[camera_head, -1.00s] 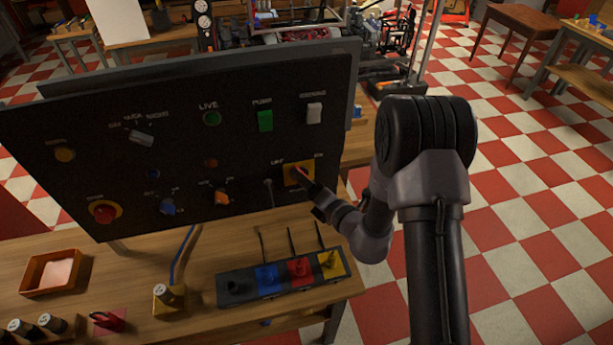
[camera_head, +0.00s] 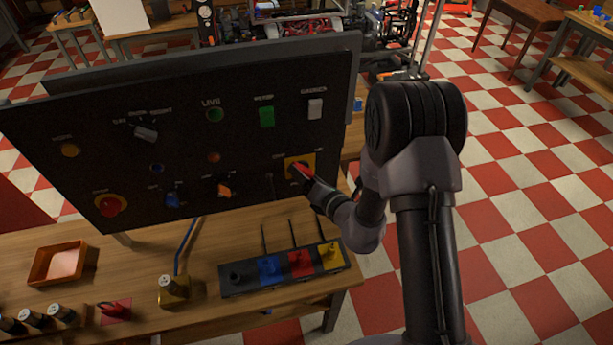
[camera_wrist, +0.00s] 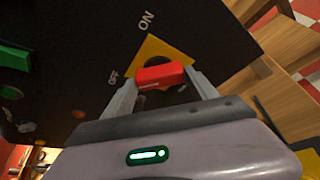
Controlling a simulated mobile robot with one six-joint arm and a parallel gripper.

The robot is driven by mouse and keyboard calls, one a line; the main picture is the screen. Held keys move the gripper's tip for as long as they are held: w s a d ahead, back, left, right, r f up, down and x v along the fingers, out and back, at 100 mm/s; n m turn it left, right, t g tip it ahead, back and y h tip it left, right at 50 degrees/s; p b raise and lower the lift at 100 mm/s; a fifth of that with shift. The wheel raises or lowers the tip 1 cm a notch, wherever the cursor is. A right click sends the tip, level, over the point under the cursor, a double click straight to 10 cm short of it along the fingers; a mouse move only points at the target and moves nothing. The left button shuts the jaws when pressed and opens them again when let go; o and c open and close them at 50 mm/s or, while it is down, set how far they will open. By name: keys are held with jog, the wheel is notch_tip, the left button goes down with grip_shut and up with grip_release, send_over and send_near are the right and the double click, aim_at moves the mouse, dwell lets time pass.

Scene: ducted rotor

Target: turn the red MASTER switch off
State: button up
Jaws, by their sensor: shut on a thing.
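The red MASTER switch (camera_wrist: 160,75) is a red bar handle on a yellow plate (camera_wrist: 178,50) with a dark round centre. It is on the lower right of the black panel (camera_head: 240,135), and its red handle shows small in the head view (camera_head: 301,171). ON and OFF labels are printed beside the plate. My gripper (camera_wrist: 161,80) is shut on the red handle, one finger at each end of the bar. In the head view my gripper (camera_head: 306,177) reaches the switch from the lower right. Which label the handle points to is hard to tell.
A green switch (camera_head: 267,116), a white switch (camera_head: 315,108), an orange knob (camera_head: 225,189) and a red emergency button (camera_head: 110,206) are on the same panel. Below it, a block with coloured plugs (camera_head: 283,268) and an orange tray (camera_head: 58,263) stand on the wooden bench (camera_head: 200,232).

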jog(key=o, duration=1.4)
jog(key=shift+c, duration=0.2)
jog(key=p+v, duration=0.8)
jog(key=v, duration=0.9)
jog(key=shift+p, duration=0.3)
jog(key=shift+s+d, duration=0.15)
jog(key=shift+d, duration=0.05)
